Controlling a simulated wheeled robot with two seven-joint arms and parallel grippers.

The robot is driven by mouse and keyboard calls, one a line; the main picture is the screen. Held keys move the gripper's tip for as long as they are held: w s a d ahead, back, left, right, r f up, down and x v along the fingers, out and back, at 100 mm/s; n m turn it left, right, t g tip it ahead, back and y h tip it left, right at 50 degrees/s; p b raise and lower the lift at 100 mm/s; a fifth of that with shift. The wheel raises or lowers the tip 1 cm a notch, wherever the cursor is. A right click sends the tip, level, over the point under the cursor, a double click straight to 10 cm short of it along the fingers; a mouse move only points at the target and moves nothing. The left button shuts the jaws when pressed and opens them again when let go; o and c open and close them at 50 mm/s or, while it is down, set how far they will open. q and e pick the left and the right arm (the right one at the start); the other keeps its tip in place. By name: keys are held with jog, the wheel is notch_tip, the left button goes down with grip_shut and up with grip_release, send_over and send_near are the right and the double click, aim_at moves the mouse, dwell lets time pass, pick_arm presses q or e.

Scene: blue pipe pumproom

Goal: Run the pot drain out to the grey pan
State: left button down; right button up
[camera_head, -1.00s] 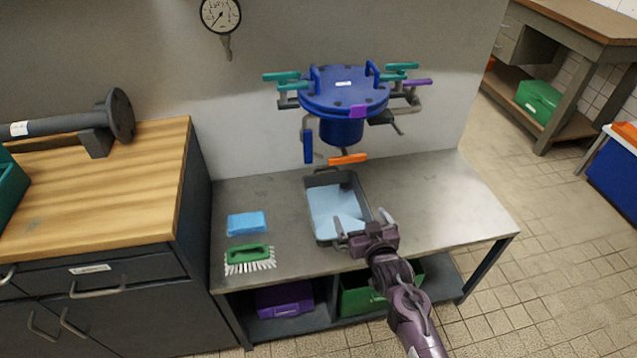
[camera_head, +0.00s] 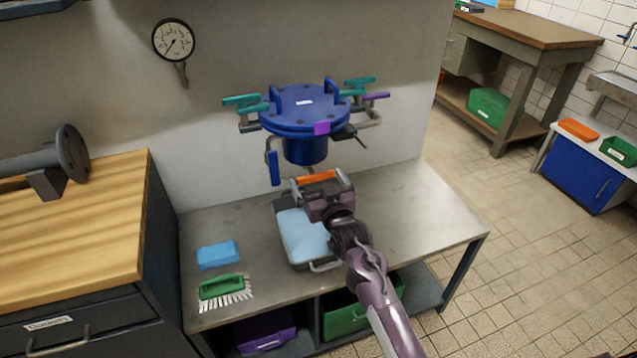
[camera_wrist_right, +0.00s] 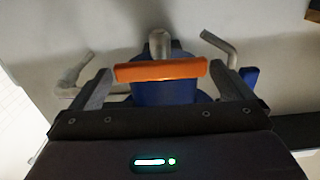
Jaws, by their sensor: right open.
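The blue pot (camera_head: 303,110) is fixed against the grey wall above the steel bench. An orange handle (camera_head: 316,176) sits below the pot; it also shows in the right wrist view (camera_wrist_right: 160,70). My right gripper (camera_head: 320,184) is open, with one finger at each end of the orange handle. In the right wrist view (camera_wrist_right: 165,92) the handle lies crosswise between the fingertips; I cannot tell whether they touch it. The grey pan (camera_head: 323,267) with a light blue inside stands on the bench below, partly hidden by my right gripper and arm. My left gripper is not in view.
Teal handles (camera_head: 241,100), a purple handle (camera_head: 376,96) and a hanging blue handle (camera_head: 274,168) surround the pot. A blue sponge (camera_head: 218,255) and a green brush (camera_head: 222,287) lie left of the pan. The bench (camera_head: 415,215) is clear at right.

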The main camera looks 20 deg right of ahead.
jog(key=c, duration=0.7)
jog(key=shift+n, duration=0.4)
jog(key=shift+n+p, duration=0.6)
jog(key=shift+n, duration=0.3)
jog(key=n+p, duration=0.1)
jog(key=n, duration=0.3)
jog(key=n+p, duration=0.2)
jog(key=n, duration=0.4)
jog(key=shift+a, duration=0.1)
jog(key=n+p, duration=0.1)
jog(key=n, duration=0.4)
jog(key=shift+f, duration=0.15)
jog(key=shift+n, duration=0.4)
